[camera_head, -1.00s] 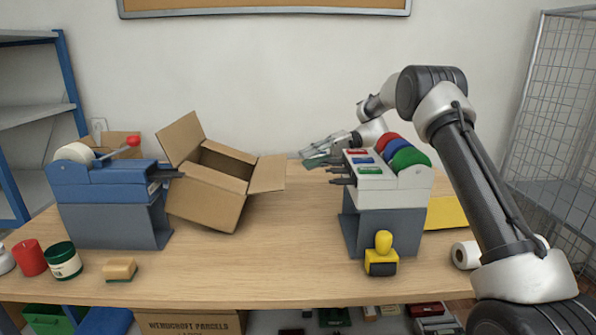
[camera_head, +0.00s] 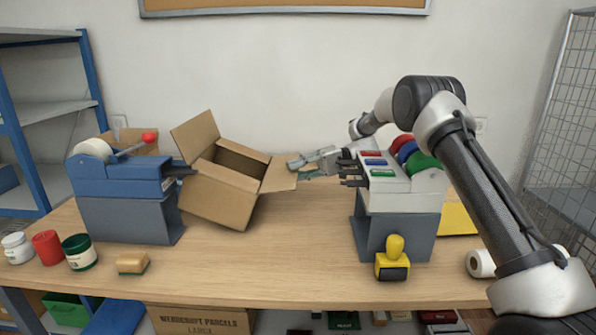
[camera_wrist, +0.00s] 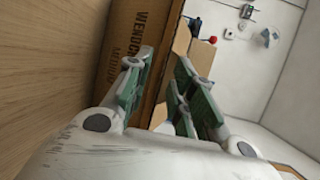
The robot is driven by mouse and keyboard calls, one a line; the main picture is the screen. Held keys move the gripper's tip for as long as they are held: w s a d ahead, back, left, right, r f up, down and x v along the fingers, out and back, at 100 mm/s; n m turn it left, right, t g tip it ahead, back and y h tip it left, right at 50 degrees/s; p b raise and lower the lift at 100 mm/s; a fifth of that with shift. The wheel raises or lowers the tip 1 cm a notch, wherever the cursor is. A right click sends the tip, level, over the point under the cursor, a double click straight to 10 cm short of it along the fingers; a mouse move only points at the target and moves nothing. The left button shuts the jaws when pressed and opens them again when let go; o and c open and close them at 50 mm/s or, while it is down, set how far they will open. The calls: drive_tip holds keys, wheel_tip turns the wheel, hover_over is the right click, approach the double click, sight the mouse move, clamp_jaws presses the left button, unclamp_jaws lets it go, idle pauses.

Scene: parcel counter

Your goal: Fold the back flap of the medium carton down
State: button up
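The medium carton (camera_head: 217,203) sits on the table left of centre, turned at an angle, with its top open. One flap (camera_head: 195,134) stands up at its left, and another (camera_head: 279,175) sticks out at its right. A narrow strip of cardboard shows along the back of the opening; I cannot tell how that flap lies. My gripper (camera_head: 297,164) is at the carton's right rear, close to the right flap; contact is unclear. In the wrist view my gripper (camera_wrist: 160,88) is open, its green-padded fingers apart, with the carton's printed side (camera_wrist: 126,40) just beyond.
A blue tape dispenser (camera_head: 120,180) stands left of the carton. A grey dispenser with coloured rolls (camera_head: 398,210) stands under my arm. A yellow stamp (camera_head: 393,258), a sponge (camera_head: 132,263) and jars (camera_head: 79,252) are near the front. The middle front of the table (camera_head: 270,255) is clear.

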drive_tip(key=shift+c, duration=0.5)
clamp_jaws()
drive_tip(key=shift+r, duration=0.15)
